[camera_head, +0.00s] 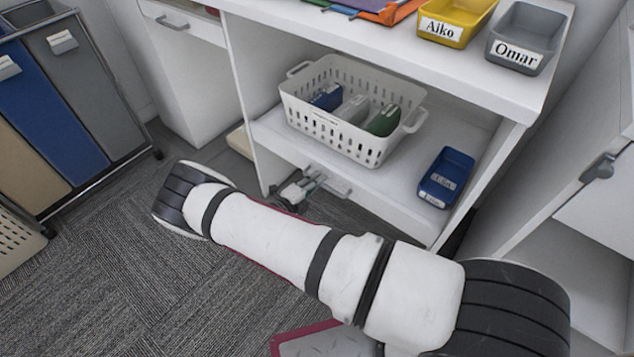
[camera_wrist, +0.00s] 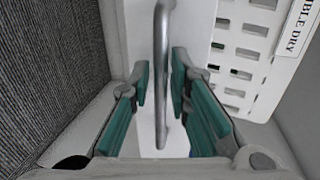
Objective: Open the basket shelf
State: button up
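The basket shelf (camera_head: 400,190) is a low white shelf under the white desk, with a metal bar handle (camera_head: 333,187) on its front. It carries a white slotted basket (camera_head: 312,115). My gripper (camera_head: 300,190) is at the handle, partly hidden behind my arm. In the wrist view, my gripper (camera_wrist: 162,82) is open, its green-padded fingers on either side of the handle (camera_wrist: 160,62). A gap shows at each side of the bar. The slotted basket (camera_wrist: 238,62), with a printed label, shows at the right.
A blue bin (camera_head: 445,178) stands on the shelf's right. On the desk above are a yellow bin (camera_head: 456,20) labelled Aiko and a grey bin (camera_head: 525,38) labelled Omar. A hamper (camera_head: 70,100) stands left. Open carpet (camera_head: 150,270) lies left of my arm.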

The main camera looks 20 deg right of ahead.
jog(key=shift+w+d+f, duration=0.1)
jog(key=shift+w+d, duration=0.1)
jog(key=shift+d, duration=0.15)
jog(key=shift+c, duration=0.4)
grip_shut()
jog(key=shift+a, duration=0.15)
jog(key=f+b+v, duration=0.3)
jog(key=b+v, duration=0.1)
jog(key=v, duration=1.3)
jog(key=a+f+b+v, duration=0.1)
jog(key=f+b+v, duration=0.3)
jog(key=v, duration=1.3)
jog(key=shift+s+a, duration=0.3)
jog(key=shift+s, duration=0.25)
